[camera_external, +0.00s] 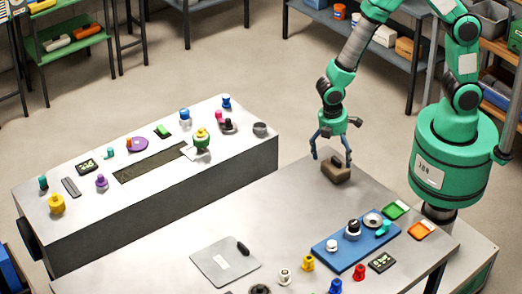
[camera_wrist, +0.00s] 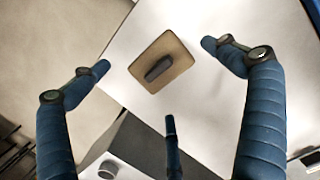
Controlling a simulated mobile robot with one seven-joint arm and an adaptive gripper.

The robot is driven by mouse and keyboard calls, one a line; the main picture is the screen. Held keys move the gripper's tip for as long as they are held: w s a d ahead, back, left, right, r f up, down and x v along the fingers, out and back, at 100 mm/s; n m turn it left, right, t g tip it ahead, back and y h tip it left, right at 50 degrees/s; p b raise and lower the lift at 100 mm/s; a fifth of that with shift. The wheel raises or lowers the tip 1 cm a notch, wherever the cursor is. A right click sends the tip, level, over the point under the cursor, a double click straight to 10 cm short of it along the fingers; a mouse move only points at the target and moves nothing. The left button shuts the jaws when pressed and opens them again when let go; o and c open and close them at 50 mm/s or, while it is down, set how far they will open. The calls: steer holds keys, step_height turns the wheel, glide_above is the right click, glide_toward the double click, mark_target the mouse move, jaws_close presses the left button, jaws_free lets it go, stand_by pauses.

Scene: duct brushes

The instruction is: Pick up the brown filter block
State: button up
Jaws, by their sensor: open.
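The brown filter block (camera_external: 335,173) lies near the far edge of the front table (camera_external: 300,208), with a dark handle-like piece on top. In the wrist view the block (camera_wrist: 178,54) is a tan square with rounded corners, and its dark bar (camera_wrist: 158,68) sits at a slant. My gripper (camera_external: 331,157) is just above the block in the external view. In the wrist view its blue fingers (camera_wrist: 155,80) are spread wide around the block, with a third finger below it. Nothing is between the fingertips in contact that I can see.
A blue tray (camera_external: 330,255) with knobs and a grey ring stands right of front centre. Green (camera_external: 395,211) and orange (camera_external: 422,231) dishes lie at the right. A grey plate (camera_external: 226,262) lies at the left. A separate bench (camera_external: 225,175) with several small parts stands behind, across a gap.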

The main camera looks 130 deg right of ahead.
mark_target(336, 159)
steer(key=shift+s+f+b, duration=0.25)
steer(key=shift+f+b, duration=0.1)
steer(key=shift+f, duration=0.95)
steer(key=shift+s+f+b, duration=0.2)
steer(key=shift+f+b, duration=0.15)
steer(key=shift+f, duration=0.95)
steer(key=shift+c, duration=0.5)
steer(key=c, duration=1.4)
